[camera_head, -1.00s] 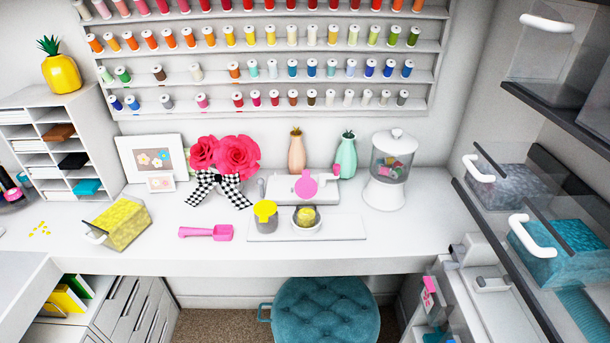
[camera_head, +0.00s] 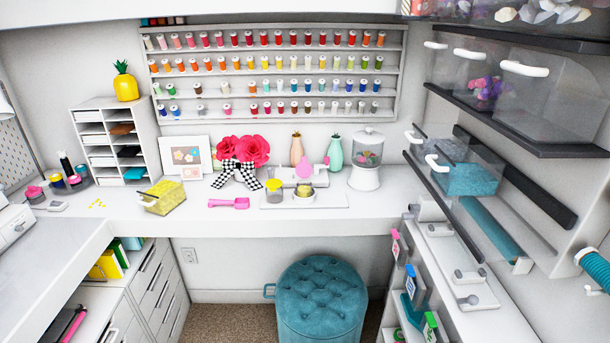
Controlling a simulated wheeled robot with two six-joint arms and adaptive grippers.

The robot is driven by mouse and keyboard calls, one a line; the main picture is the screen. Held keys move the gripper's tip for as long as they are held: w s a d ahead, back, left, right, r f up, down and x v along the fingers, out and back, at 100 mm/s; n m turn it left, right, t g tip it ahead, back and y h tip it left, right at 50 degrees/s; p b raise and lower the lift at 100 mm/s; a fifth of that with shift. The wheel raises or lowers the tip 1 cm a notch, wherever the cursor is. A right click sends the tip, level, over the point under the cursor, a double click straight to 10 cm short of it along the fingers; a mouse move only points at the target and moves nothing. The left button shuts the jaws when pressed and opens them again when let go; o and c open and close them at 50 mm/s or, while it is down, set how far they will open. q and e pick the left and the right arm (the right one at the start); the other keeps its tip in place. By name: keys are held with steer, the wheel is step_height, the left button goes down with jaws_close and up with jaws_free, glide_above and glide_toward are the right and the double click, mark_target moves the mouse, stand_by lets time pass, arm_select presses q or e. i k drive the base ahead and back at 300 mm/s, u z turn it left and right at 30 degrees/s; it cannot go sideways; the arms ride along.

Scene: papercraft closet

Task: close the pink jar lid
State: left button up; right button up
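Small jars stand in a dark round tray at the far left of the desk. On the middle of the desk, a rounded pink piece (camera_head: 304,168) rises at a white stand behind a white bowl (camera_head: 301,195). I cannot tell whether this piece is a lid. A clear jar with a yellow top (camera_head: 274,190) stands left of the bowl. Neither of my grippers is in view.
A pink scoop (camera_head: 228,203) and a tilted bin of yellow bits (camera_head: 163,197) lie on the desk (camera_head: 330,226). A teal stool (camera_head: 320,300) stands in the knee space. Shelves with clear bins (camera_head: 470,180) fill the right side.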

mark_target(304, 170)
steer(key=u, duration=1.2)
steer(key=i, duration=0.75)
steer(key=z, duration=0.05)
